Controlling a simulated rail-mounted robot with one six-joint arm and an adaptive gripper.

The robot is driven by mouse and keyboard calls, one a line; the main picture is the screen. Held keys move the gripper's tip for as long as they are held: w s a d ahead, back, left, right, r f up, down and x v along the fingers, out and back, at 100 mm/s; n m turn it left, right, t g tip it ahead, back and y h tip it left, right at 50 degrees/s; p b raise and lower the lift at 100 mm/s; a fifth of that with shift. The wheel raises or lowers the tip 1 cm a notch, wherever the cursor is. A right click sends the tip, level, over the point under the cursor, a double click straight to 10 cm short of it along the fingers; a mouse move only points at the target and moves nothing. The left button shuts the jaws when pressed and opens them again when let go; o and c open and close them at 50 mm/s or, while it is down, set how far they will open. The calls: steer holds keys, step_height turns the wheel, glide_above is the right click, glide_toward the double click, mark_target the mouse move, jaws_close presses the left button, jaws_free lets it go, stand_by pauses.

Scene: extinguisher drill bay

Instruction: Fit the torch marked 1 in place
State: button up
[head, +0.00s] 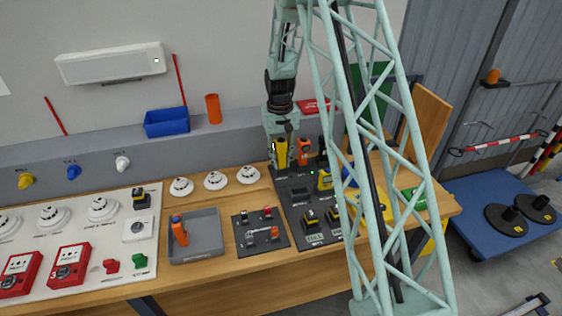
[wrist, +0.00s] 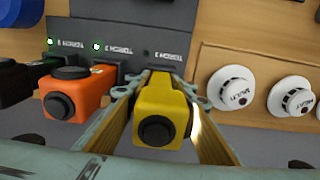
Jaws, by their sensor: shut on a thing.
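My gripper (head: 281,137) is shut on a yellow torch (head: 281,153) at the back left of the dark board (head: 285,185). In the wrist view the yellow torch (wrist: 160,115) sits between both fingers (wrist: 165,98), its black round end facing the camera. Its far end is close to the dark panel (wrist: 140,20), below a torch label (wrist: 168,57); I cannot tell whether it is seated. No lit green light shows by this label. The number on the torch is not readable.
An orange torch (wrist: 78,95) and a black torch (wrist: 18,85) stand in the neighbouring places, close by, with green lights lit. White detectors (wrist: 233,88) lie on the wooden bench on the other side. A grey tray (head: 196,240) holds an orange device (head: 179,231).

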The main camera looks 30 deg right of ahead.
mark_target(279, 152)
steer(key=shift+r, duration=0.15)
steer(key=shift+r+p, duration=0.85)
steer(key=shift+r, duration=1.2)
steer(key=shift+r, duration=0.25)
steer(key=shift+a, duration=0.55)
steer(key=s+a+r+n+b, duration=0.2)
steer(key=a+b, duration=0.5)
steer(key=a, duration=0.6)
steer(key=shift+s+a+n+b, duration=0.3)
steer(key=shift+s+a+b, duration=0.1)
steer(key=shift+s, duration=0.3)
steer(key=shift+d+r, duration=0.1)
steer(key=shift+d, duration=0.05)
